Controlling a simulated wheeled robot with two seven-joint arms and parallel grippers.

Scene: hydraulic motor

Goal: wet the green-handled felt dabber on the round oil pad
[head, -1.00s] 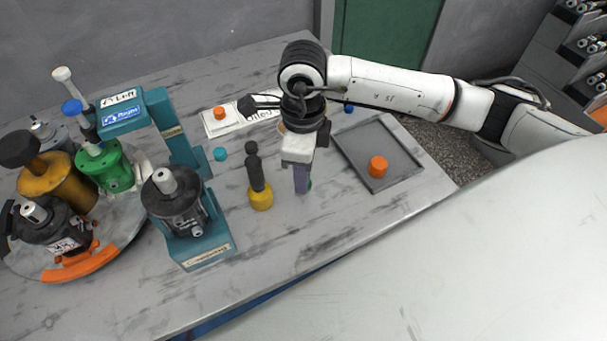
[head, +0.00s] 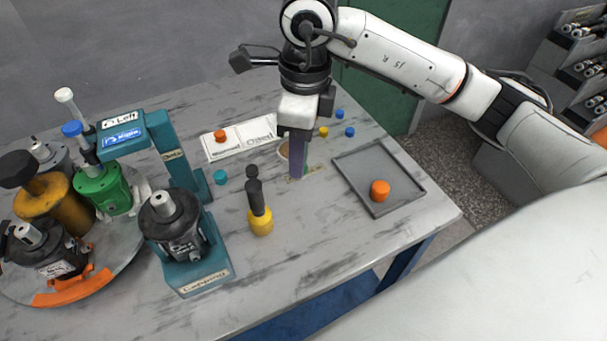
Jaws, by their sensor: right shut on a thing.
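My right gripper (head: 297,172) points down over the table right of centre, its purple fingers shut on the green-handled felt dabber (head: 306,169). Only a sliver of the green handle shows beside the fingers; the felt tip is hidden. The round oil pad (head: 283,151) shows as a tan patch just behind and left of the fingers, partly covered by them. I cannot tell whether the felt touches the pad. My left gripper is not in view.
A yellow-based dark-handled tool (head: 261,222) stands left of the gripper. A teal fixture (head: 206,276) holds a dark motor. A turntable (head: 137,236) with several motors is at left. A grey tray (head: 408,203) with an orange cap (head: 380,190) lies right. A white card (head: 231,152) lies behind.

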